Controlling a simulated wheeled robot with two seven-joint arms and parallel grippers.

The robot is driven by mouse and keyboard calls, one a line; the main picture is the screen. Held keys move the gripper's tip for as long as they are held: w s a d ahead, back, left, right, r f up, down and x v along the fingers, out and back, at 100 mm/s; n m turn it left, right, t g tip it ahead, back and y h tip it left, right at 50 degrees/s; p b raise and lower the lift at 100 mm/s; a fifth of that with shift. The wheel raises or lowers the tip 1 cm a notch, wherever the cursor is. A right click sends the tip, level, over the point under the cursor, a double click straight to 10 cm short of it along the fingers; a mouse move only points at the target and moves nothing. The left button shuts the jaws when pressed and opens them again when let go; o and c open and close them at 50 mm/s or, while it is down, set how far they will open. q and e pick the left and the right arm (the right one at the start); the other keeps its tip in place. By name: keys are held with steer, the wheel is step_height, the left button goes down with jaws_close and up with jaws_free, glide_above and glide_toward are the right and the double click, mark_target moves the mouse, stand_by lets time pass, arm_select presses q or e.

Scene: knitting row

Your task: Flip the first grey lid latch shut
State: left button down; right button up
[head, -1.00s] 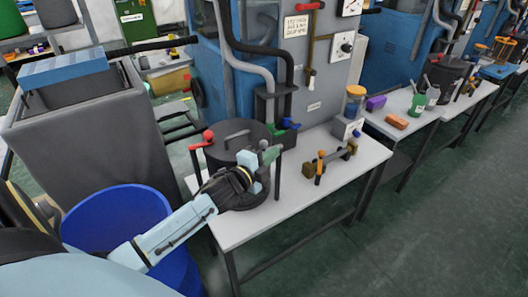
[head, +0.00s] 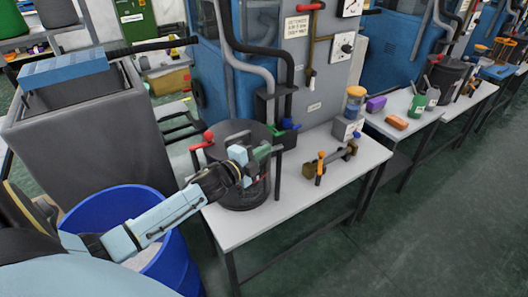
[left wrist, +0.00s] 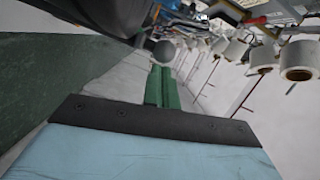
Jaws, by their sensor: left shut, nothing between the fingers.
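The dark grey lidded pot (head: 237,190) stands on the white table, with a handle on its lid. A red-knobbed lever (head: 208,136) shows at its left rim. A thin dark upright (head: 278,178) stands at its right side; I cannot tell surely whether it is the grey latch. My left gripper (head: 263,152) is over the pot's right front rim, green fingers shut and empty, close to the upright. In the left wrist view the green fingers (left wrist: 162,88) lie together, and a grey round knob (left wrist: 163,52) shows past their tips. Contact cannot be told. My right gripper is out of view.
A blue bin (head: 120,205) is below my left arm. Black hoses and a grey panel (head: 320,75) rise behind the pot. An orange-handled fitting (head: 320,168) and a jar with an orange lid (head: 354,100) stand to the right. The table front between is clear.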

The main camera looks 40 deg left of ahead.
arm_select(q)
steer(key=shift+a+m+h, duration=0.35)
steer(key=shift+m+h, duration=0.05)
steer(key=shift+h, duration=0.2)
steer(key=shift+w+a, duration=0.3)
steer(key=shift+a, duration=0.4)
steer(key=shift+w+a, duration=0.2)
steer(key=shift+a, duration=0.5)
steer(key=shift+s+d+r+p, duration=0.2)
steer(key=shift+s+d+p, duration=0.1)
steer(key=shift+d+p, duration=0.25)
steer(key=a+p+v, duration=0.1)
steer(key=a+v, duration=0.1)
steer(key=v, duration=0.9)
steer(key=shift+w+a+r, duration=0.15)
steer(key=shift+w+r, duration=0.1)
